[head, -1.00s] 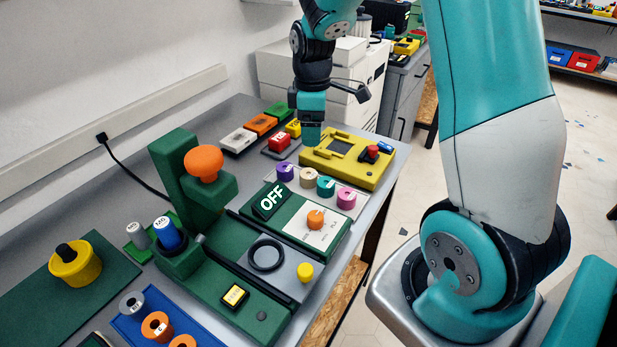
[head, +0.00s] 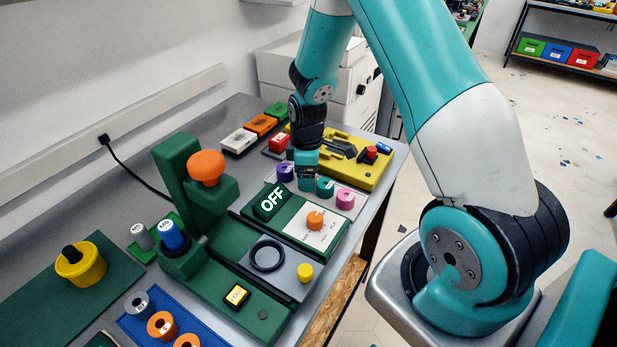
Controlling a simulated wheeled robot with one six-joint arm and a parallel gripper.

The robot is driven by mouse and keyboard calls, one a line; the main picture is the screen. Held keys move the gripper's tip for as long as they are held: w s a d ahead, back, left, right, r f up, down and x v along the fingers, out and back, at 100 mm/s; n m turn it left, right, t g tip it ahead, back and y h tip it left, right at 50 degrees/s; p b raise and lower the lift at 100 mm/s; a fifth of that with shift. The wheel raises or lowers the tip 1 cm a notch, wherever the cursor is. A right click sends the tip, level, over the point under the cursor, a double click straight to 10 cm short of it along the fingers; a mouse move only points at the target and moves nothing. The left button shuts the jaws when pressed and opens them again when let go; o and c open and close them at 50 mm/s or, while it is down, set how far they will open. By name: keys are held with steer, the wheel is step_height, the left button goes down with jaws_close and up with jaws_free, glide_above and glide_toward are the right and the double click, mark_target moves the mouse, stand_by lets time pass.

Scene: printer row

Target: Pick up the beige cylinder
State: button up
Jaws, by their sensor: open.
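The beige cylinder stands in the row of small cylinders on a pale strip, between the purple cylinder (head: 285,173) and the teal cylinder (head: 325,187). My gripper (head: 306,175) is pointing down right at its place and hides nearly all of it. The jaws are open. I cannot tell from this view whether the fingers are around the cylinder or just above it.
A pink cylinder (head: 345,198) ends the row. The green box marked OFF (head: 295,219) lies just in front. The yellow device (head: 366,177) with a red button is behind. The table's right edge is close.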

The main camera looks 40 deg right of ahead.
steer(key=c, duration=1)
